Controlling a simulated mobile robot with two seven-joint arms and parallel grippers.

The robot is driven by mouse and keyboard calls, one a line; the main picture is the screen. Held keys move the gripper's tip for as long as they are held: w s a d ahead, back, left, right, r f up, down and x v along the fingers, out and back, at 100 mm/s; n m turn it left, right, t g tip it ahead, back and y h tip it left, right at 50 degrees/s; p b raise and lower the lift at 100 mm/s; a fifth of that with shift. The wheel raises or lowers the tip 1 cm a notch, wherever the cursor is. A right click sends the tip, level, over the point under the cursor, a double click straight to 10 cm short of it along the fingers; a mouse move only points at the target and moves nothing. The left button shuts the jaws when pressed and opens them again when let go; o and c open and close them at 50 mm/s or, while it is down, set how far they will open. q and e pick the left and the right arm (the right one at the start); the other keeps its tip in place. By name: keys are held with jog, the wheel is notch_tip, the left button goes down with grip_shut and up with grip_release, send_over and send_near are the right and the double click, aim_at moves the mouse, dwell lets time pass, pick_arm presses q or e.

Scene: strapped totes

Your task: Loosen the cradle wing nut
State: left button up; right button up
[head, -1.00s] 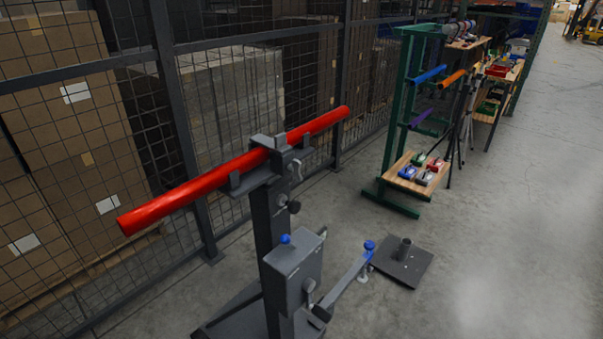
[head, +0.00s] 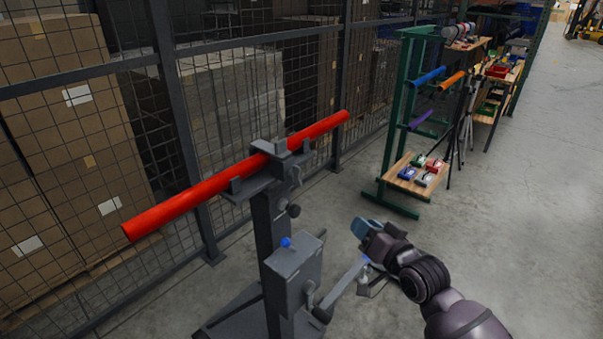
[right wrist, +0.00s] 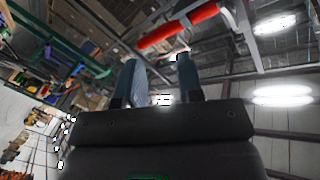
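A long red tube (head: 195,202) lies tilted across the grey cradle (head: 252,186) on top of a dark stand (head: 265,225). A small grey wing-shaped part, seemingly the wing nut (head: 297,176), sits on the cradle's right side. A dark round knob (head: 293,211) is below it on the post. My right gripper (head: 362,227), with blue fingers, is in the air right of and lower than the nut, touching nothing. In the right wrist view its fingers (right wrist: 161,78) are apart and empty, with the red tube (right wrist: 180,31) beyond them. My left gripper is not in view.
A grey box (head: 292,272) with a blue ball knob (head: 285,242) is on the stand. A grey arm (head: 345,282) sticks out rightward, partly behind my right gripper. A mesh fence (head: 225,120) runs behind. A green rack (head: 391,115) stands at the back right.

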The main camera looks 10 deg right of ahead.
aim_at(301, 176)
jog(key=w+a+r+m+g+y, duration=0.1)
jog(key=w+a+r+m+y, duration=0.3)
jog(key=r+m, duration=0.6)
jog(key=w+a+m, duration=0.2)
jog(key=a+m, duration=0.1)
jog(key=m, duration=0.2)
jog(key=w+a+f+m+g+y, duration=0.1)
jog(key=w+a+m, duration=0.1)
jog(key=a+m, duration=0.1)
jog(key=w+a+f+m+y, duration=0.1)
jog(key=w+a+m, duration=0.1)
jog(key=m, duration=0.4)
jog(key=shift+w+a+f+m+g, duration=0.3)
jog(key=shift+w+a, duration=0.1)
jog(key=shift+a, duration=0.1)
grip_shut()
